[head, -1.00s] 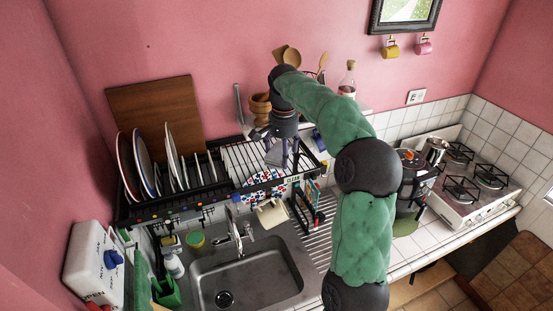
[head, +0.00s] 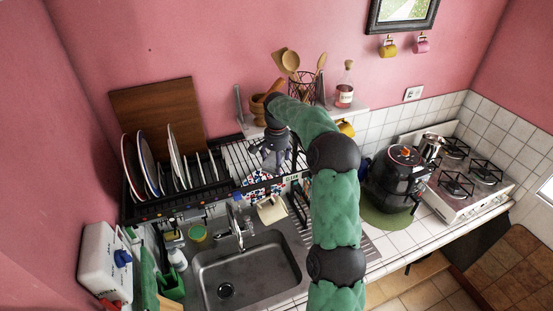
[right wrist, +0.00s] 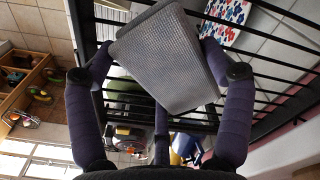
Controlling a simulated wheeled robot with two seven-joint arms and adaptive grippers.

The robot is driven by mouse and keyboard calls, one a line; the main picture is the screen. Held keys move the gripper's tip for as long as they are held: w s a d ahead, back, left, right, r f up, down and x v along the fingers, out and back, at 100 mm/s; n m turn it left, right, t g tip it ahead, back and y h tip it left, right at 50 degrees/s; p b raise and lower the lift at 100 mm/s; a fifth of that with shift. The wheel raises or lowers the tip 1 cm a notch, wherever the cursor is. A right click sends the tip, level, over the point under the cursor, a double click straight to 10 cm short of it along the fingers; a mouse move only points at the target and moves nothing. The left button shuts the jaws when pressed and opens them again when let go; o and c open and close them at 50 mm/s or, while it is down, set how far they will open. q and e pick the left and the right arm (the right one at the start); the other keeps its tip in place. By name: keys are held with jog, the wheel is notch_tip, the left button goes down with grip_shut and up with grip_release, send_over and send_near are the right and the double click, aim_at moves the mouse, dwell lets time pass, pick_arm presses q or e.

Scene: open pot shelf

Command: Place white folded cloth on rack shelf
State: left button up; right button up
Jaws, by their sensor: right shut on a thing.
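The white folded cloth (right wrist: 165,60) looks pale grey and textured in the right wrist view. My right gripper (right wrist: 158,55) is shut on it, with fingers on both sides. In the head view my right gripper (head: 273,158) is over the right part of the black rack shelf (head: 236,156), pointing down. The cloth is mostly hidden there by the gripper. Dark rack bars (right wrist: 275,75) show behind the cloth in the wrist view; I cannot tell whether the cloth touches them. My left gripper is not in view.
Plates (head: 145,160) stand upright on the rack's left side. A patterned red and blue cloth (head: 262,177) is by the rack's front rail. A sink (head: 245,272) lies below. Behind are a mortar (head: 257,110) and a bottle (head: 345,88). A dark pot (head: 398,175) stands right.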

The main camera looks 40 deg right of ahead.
jog(key=shift+f, duration=0.15)
jog(key=o, duration=0.8)
jog(key=shift+o, duration=0.2)
notch_tip(320, 180, up, 12)
jog(key=b, duration=0.1)
jog(key=shift+b, duration=0.35)
